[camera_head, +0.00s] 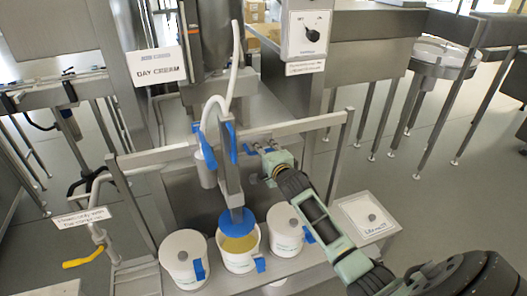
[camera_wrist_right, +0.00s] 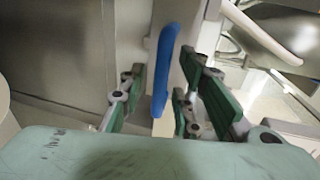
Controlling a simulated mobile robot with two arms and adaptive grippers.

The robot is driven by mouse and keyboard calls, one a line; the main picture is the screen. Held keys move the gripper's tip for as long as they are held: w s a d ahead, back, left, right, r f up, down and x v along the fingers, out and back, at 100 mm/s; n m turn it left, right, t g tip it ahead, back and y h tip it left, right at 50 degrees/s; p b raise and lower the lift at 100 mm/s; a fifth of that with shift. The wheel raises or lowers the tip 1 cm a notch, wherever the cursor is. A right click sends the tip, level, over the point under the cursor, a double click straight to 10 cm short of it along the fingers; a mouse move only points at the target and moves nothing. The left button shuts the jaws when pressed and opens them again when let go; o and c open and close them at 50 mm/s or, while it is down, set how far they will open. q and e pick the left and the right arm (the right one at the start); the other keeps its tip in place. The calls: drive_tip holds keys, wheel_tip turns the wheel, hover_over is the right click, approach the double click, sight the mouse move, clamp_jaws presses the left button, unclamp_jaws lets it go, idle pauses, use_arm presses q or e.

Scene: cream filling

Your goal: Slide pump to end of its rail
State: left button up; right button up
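The pump is a grey cylinder (camera_head: 207,168) with a white hose, beside an upright steel column (camera_head: 230,180). They stand at a horizontal steel rail (camera_head: 310,123). A blue handle (camera_head: 232,141) is on the column; it also shows in the right wrist view (camera_wrist_right: 162,68). My right gripper (camera_head: 256,148) is just right of this handle in the head view. In the wrist view its green fingers (camera_wrist_right: 158,105) are apart, one on each side of the blue handle, with visible gaps. A blue disc (camera_head: 236,222) at the column's foot is over an open bucket. My left gripper is not in view.
The open white bucket (camera_head: 240,262) stands between a left lidded bucket (camera_head: 183,260) and a right lidded bucket (camera_head: 285,232). A box with a grey button (camera_head: 372,218) is at right. A switch box (camera_head: 311,35) hangs above the rail. Open floor lies further right.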

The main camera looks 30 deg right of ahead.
clamp_jaws()
idle(0.3)
idle(0.4)
